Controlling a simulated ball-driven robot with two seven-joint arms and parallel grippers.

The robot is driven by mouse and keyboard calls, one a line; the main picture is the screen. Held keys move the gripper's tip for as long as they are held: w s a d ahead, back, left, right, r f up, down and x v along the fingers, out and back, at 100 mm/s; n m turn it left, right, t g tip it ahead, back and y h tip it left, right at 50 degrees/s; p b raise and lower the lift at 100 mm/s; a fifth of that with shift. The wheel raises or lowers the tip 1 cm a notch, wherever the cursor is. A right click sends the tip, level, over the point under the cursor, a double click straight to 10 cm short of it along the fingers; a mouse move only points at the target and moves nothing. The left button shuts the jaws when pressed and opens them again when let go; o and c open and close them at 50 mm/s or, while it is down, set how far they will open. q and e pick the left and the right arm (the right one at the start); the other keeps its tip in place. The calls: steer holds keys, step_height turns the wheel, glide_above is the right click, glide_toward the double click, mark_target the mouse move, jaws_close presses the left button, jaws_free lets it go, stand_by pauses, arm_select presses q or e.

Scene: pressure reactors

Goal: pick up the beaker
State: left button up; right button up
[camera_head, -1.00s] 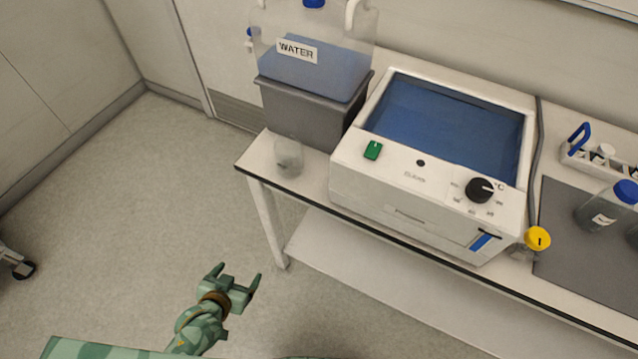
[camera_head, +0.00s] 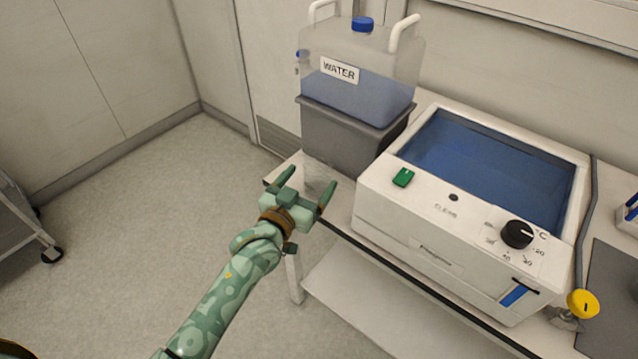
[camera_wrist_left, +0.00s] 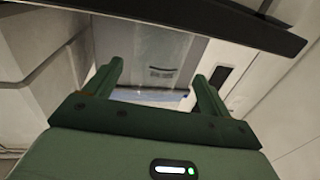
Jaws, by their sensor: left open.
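The beaker (camera_head: 317,181) is a clear, faint vessel on the left end of the bench, in front of the grey bin. In the head view it is partly hidden behind my left gripper (camera_head: 308,181). That gripper is open and empty, at the bench's front left corner, its fingers pointing towards the beaker. Whether the beaker is between the fingers or still beyond them I cannot tell. In the left wrist view both open fingers (camera_wrist_left: 155,82) show, with a pale translucent surface behind them that I cannot identify surely. My right gripper is not in view.
A water container (camera_head: 375,85) stands on the grey bin (camera_head: 340,140) behind the beaker. A white water bath (camera_head: 440,235) with a dial stands close on the right. The bench's dark front edge (camera_head: 385,268) runs below.

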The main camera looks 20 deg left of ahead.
mark_target(323, 164)
arm_select(q)
steer(key=w+b, duration=0.1)
steer(key=w, duration=0.1)
steer(key=w+d+b, duration=0.1)
steer(key=w, duration=0.1)
steer(key=shift+w+d, duration=0.15)
steer(key=shift+w, duration=0.45)
steer(key=shift+r, duration=0.2)
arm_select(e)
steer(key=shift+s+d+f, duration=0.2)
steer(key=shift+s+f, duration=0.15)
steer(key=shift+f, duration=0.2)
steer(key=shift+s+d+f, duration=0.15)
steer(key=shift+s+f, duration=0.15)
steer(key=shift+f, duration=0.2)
arm_select(q)
steer(key=c, duration=1.1)
